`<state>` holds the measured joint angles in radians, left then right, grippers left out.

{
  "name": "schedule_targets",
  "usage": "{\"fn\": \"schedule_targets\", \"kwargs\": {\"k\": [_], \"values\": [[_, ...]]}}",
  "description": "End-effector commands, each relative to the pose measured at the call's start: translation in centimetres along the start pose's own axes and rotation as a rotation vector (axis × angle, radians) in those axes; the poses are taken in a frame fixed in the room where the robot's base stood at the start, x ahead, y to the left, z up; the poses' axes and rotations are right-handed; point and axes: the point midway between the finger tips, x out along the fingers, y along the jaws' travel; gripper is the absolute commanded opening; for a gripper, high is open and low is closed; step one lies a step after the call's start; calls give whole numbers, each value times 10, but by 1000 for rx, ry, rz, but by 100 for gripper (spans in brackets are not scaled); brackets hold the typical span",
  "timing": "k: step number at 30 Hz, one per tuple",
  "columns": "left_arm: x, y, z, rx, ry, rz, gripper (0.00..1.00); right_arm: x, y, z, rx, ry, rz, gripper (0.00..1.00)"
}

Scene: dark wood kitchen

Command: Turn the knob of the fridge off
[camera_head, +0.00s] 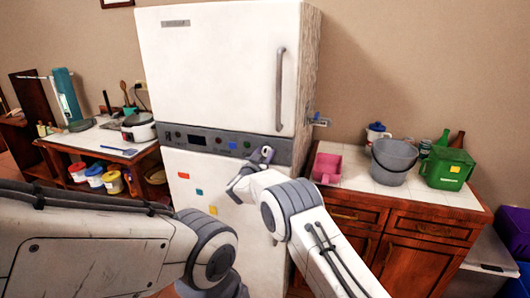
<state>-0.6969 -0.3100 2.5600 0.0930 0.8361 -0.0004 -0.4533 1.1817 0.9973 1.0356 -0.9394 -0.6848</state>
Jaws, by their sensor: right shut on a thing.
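The white fridge (215,70) stands against the wall in the middle of the view, with a grey vertical handle on its upper door. A dark grey control panel (282,150) runs across it between the upper and lower doors, with a small dark display and several small coloured controls. My right gripper (266,153) is at the right part of this panel, shut on the knob, which it mostly hides. The knob's exact angle cannot be told. My left arm reaches in from the left in the foreground; its gripper is out of the picture.
A right counter holds a pink container (327,168), a grey bucket (394,160), a green box (447,169) and bottles. A left counter holds a white cooker (138,127), with several tubs on a shelf below. Small coloured magnets sit on the lower fridge door.

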Motion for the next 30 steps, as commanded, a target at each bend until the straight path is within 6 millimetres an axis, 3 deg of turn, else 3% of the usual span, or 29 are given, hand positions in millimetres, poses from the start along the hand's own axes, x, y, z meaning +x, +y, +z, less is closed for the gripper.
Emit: {"fn": "schedule_targets", "kwargs": {"k": [9,24,25,27,30], "values": [[-4,0,0,0,0,0,50,-1,-2,2,-102,-4,-4,0],[-4,0,0,0,0,0,50,-1,-2,3,-118,-4,-4,0],[-4,0,0,0,0,0,50,-1,-2,3,-118,-4,-4,59],[-4,0,0,0,0,0,50,-1,-2,3,-117,-4,-4,78],[-4,0,0,0,0,0,50,-1,-2,2,-116,-3,-2,78]]}}
